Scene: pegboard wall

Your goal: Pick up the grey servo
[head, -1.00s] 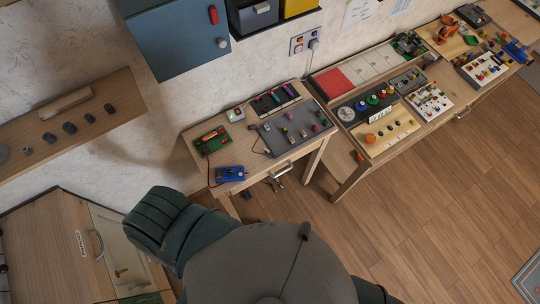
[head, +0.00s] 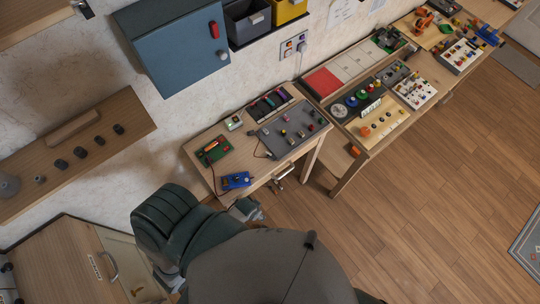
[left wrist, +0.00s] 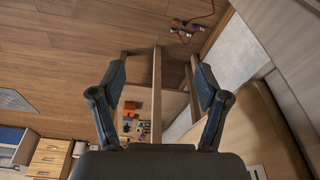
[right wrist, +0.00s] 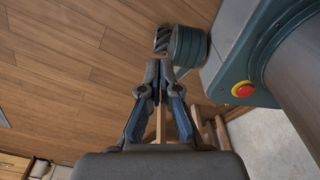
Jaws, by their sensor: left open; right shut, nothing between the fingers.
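I cannot make out which thing is the grey servo. Several small parts lie on a grey mat (head: 286,147) on the small wooden desk (head: 200,147) in the head view, too small to tell apart. My left gripper (left wrist: 158,82) is open and empty in the left wrist view, with floor and wooden furniture beyond its fingers. My right gripper (right wrist: 158,72) is shut with nothing in it, above the floor in the right wrist view. Both grippers appear clear of the desktop parts.
The desk also holds a green board (head: 213,150), a blue device (head: 236,180) and a black tray (head: 269,104). A longer workbench (head: 358,160) stands to the right. A blue cabinet (head: 178,45) hangs above. The floor at right is open.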

